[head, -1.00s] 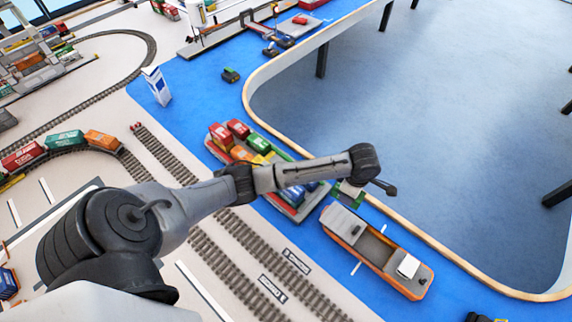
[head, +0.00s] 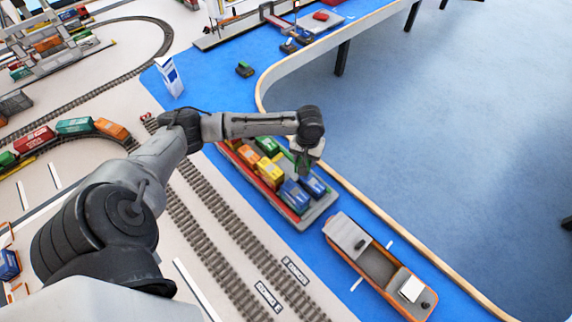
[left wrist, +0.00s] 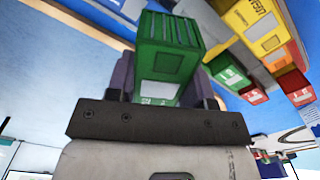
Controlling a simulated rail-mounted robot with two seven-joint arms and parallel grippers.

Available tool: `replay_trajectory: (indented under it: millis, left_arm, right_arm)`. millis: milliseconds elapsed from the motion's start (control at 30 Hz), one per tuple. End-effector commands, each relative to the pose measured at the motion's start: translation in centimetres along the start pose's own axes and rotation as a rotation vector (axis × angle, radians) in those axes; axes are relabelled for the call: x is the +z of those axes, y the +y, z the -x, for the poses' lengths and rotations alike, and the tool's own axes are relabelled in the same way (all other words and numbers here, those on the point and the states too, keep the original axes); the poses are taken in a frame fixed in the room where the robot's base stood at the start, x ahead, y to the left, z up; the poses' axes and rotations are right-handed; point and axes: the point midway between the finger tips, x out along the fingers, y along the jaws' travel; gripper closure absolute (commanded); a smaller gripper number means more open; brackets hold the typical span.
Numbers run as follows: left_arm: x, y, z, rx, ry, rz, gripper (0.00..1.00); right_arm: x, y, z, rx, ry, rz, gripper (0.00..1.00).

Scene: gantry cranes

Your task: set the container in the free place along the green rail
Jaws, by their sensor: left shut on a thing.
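My left gripper (head: 304,168) is shut on a green container (left wrist: 168,42), held between its two dark fingers in the left wrist view. In the head view the gripper hangs over the right side of a grey container barge (head: 318,217), and the container is mostly hidden there. A red rail (head: 262,183) runs along the barge's left side. A green rail (head: 284,152) shows partly along its right side, half covered by my arm. Orange, yellow (head: 270,172) and blue containers (head: 294,195) stand on the deck. The deck right under the gripper is hidden. My right gripper is not in view.
An orange-hulled ship (head: 378,265) with an open hold lies just below the barge. A wooden-edged wall (head: 365,205) runs along its right. Railway tracks (head: 220,225) lie left. A train (head: 75,126) and a white-blue tower (head: 170,77) stand further away.

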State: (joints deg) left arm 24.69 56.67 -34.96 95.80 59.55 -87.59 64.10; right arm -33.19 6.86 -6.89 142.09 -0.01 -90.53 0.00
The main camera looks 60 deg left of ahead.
Motion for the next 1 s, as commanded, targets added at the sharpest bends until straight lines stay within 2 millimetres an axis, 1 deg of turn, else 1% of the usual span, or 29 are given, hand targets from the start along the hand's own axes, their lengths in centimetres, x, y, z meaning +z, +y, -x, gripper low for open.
replay_trajectory:
  millis: [33, 200, 600, 800, 1000]
  left_arm:
    - [0.2, 0.4, 0.0, 0.001, 0.0, -0.102, 0.78]
    - [0.9, 1.5, -0.1, 0.001, 0.001, -0.473, 0.78]
    - [1.5, 3.2, -0.1, 0.001, 0.0, -1.306, 0.78]
    - [1.4, 3.5, -0.1, 0.0, 0.0, -1.651, 0.78]
    - [1.4, 3.7, -0.1, 0.0, 0.0, -1.89, 0.78]
  right_arm:
    - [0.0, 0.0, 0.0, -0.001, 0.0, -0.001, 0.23]
    - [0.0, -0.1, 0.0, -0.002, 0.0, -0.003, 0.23]
    - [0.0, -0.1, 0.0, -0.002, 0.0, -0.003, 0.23]
    - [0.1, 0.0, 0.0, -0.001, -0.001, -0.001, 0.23]
    - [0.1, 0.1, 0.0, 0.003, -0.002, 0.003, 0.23]
